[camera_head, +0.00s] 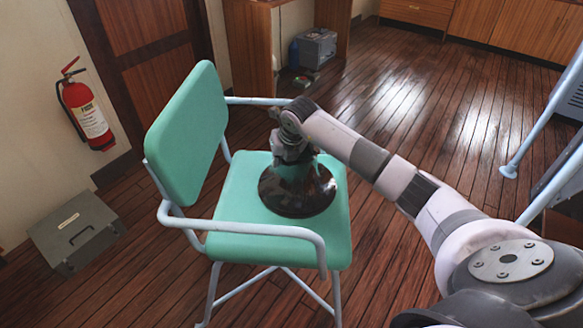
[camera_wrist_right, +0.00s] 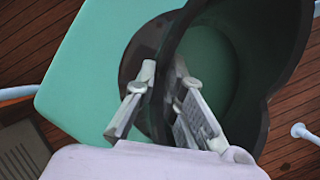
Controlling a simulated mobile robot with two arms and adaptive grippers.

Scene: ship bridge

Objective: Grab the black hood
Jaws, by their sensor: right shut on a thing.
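The black hood (camera_head: 297,195) is a dark, glossy, flared piece on the green seat of a chair (camera_head: 240,205). My right gripper (camera_head: 292,158) reaches down over the seat from the right and is shut on the hood's upper part. In the right wrist view, its two fingers (camera_wrist_right: 166,78) sit on either side of the hood's thin wall (camera_wrist_right: 287,60). The hood's open inside shows green there. I cannot tell whether its lower rim still touches the seat. My left gripper is not in view.
The chair's pale armrests (camera_head: 245,229) flank the seat, and its backrest (camera_head: 188,120) stands at the left. A grey case (camera_head: 76,232) lies on the floor at left. A fire extinguisher (camera_head: 87,112) hangs on the wall. The wooden floor beyond is mostly clear.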

